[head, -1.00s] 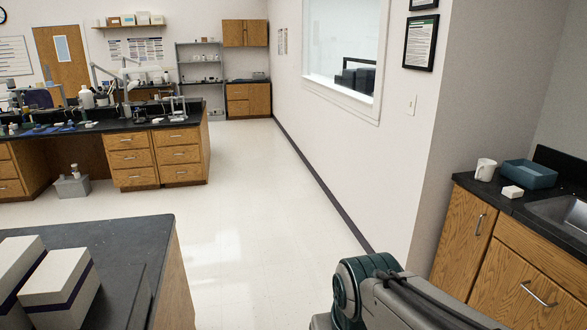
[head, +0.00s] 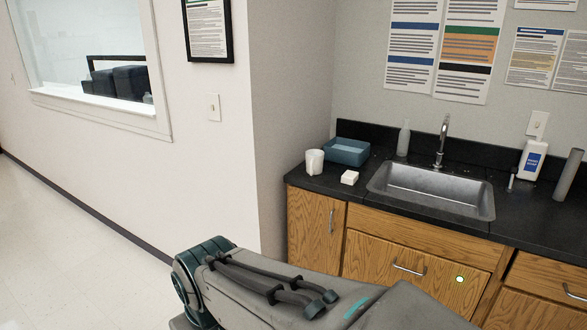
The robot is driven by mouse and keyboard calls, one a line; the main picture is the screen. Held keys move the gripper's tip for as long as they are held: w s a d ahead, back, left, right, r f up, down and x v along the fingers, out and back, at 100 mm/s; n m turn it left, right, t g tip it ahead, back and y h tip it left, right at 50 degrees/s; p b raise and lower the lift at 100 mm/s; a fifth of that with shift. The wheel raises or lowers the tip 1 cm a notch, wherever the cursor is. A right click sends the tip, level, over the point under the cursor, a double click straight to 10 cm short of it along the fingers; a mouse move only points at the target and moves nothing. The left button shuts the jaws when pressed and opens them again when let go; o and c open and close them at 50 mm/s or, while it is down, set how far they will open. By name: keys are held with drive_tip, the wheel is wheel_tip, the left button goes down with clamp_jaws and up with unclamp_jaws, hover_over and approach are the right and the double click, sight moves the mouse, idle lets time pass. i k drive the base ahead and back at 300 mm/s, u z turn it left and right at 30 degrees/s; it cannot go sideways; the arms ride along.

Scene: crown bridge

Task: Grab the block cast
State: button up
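No object that I can name for sure as the block cast is in view. A small white block (head: 349,177) lies on the black counter (head: 330,187), right of a white mug (head: 314,162) and in front of a blue-green tray (head: 346,151). I cannot tell whether it is the cast. Part of my arm shows at the bottom of the head view, in front of the cabinets. My gripper is outside the view.
A steel sink (head: 433,190) with a tap (head: 442,142) is set in the counter. A clear bottle (head: 403,138), a white labelled bottle (head: 532,159) and a grey cylinder (head: 568,174) stand around it. Wooden cabinets (head: 400,262) are below. Open floor (head: 70,250) lies at left.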

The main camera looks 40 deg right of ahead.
sight(350, 177)
drive_tip(key=z, duration=0.5)
drive_tip(key=i, duration=1.5)
drive_tip(key=z, duration=1.55)
drive_tip(key=i, duration=0.75)
drive_tip(key=z, duration=1.2)
drive_tip(key=i, duration=0.3)
drive_tip(key=z, duration=0.2)
